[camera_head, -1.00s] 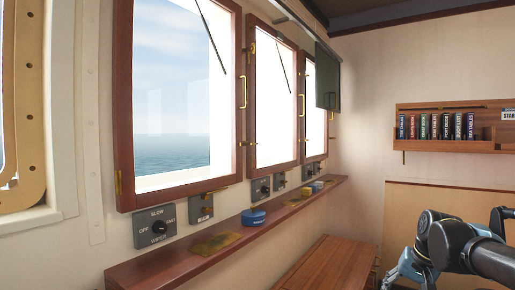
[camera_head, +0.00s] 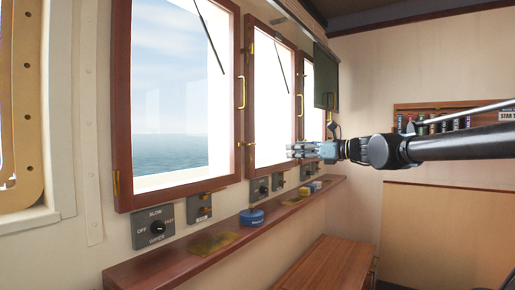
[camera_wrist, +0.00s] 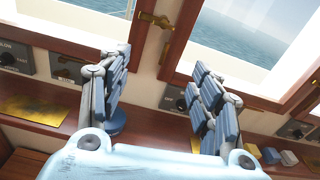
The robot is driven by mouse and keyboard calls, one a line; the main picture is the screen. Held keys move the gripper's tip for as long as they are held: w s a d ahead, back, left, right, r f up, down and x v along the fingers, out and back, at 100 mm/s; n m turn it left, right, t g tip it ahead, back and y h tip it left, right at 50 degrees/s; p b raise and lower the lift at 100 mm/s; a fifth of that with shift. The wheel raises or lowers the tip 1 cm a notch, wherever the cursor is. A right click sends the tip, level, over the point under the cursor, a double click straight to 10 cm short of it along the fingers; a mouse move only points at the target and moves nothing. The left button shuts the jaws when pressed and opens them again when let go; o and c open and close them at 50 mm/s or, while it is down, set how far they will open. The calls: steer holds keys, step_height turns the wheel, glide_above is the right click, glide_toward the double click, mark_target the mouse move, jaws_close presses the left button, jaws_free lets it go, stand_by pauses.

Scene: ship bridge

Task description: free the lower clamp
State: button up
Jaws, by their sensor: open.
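The nearest window (camera_head: 180,100) has a brown wooden frame with brass fittings along its right side. The lower clamp (camera_head: 246,144), a small brass fitting, sits low on that side, below a brass pull handle (camera_head: 242,92). Another brass fitting (camera_head: 250,48) is higher up. In the wrist view a brass clamp (camera_wrist: 155,20) lies across the post between two windows, beyond my fingers. My gripper (camera_head: 291,150) is raised in front of the windows, to the right of the lower clamp in the head view. Its blue-padded fingers (camera_wrist: 160,62) are spread, with nothing between them.
A wooden ledge (camera_head: 180,256) runs below the windows, with a blue round item (camera_head: 252,216) on it. Switch panels (camera_head: 155,228) are on the wall above it. A wooden bench top (camera_head: 325,262) is below. A bookshelf (camera_head: 405,107) hangs on the back wall.

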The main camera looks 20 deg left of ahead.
mark_target(248, 144)
steer(key=w+a, duration=0.2)
steer(key=a, duration=0.7)
steer(key=w+a+r+m, duration=0.1)
steer(key=w+a, duration=0.1)
steer(key=a, duration=0.6)
steer(key=shift+w+a+r, duration=0.15)
steer(key=shift+a+r, duration=0.05)
steer(key=shift+a, duration=0.15)
jaws_close()
